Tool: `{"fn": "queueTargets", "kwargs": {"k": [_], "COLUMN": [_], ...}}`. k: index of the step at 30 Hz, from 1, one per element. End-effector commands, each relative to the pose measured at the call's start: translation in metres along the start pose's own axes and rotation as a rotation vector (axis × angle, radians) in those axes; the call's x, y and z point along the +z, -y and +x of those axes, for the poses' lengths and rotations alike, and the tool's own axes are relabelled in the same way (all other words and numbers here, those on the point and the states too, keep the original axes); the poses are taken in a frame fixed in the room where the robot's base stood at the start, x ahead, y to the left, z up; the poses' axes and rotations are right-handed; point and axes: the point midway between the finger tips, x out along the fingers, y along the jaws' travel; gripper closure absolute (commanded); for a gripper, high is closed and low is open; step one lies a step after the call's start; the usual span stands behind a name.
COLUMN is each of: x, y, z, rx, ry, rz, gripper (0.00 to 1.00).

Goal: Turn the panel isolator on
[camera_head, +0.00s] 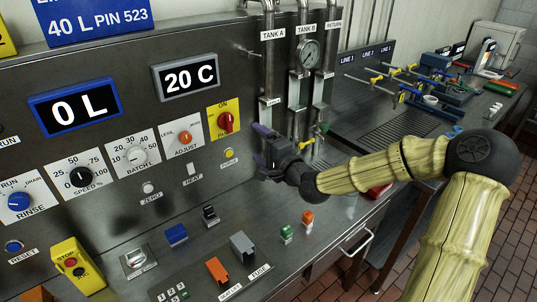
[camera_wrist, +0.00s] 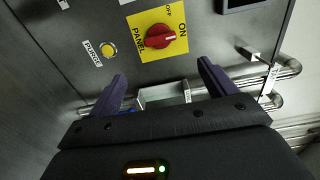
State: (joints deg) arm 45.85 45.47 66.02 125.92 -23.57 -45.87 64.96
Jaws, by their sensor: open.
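The panel isolator is a red rotary knob (camera_head: 226,122) on a yellow plate on the steel panel. In the wrist view the red knob (camera_wrist: 157,38) is at the upper middle, with ON, OFF and PANEL printed around it. Its white mark points right there, roughly toward the ON side; its exact setting is hard to tell. My gripper (camera_head: 261,146) is open and empty, to the right of and below the plate in the head view. In the wrist view my gripper's purple fingers (camera_wrist: 162,70) are apart, below the knob and not touching it.
A yellow PURGE button (camera_wrist: 109,48) sits beside the plate. An ADJUST knob (camera_head: 185,137) is left of the isolator. Vertical tank pipes (camera_head: 298,90) with a gauge stand close to the right. Coloured blocks and switches sit on the sloped desk below.

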Motion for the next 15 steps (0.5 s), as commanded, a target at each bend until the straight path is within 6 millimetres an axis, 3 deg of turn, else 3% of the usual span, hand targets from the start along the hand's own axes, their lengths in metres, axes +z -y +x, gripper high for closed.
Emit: {"fn": "queueTargets", "kwargs": {"k": [6, 15], "x": [-0.001, 0.000], "y": [0.000, 0.000], "z": [-0.029, -0.036], "rx": [0.000, 0.000], "ry": [-0.002, 0.000], "rz": [-0.001, 0.000], "gripper": [0.16, 0.16]}}
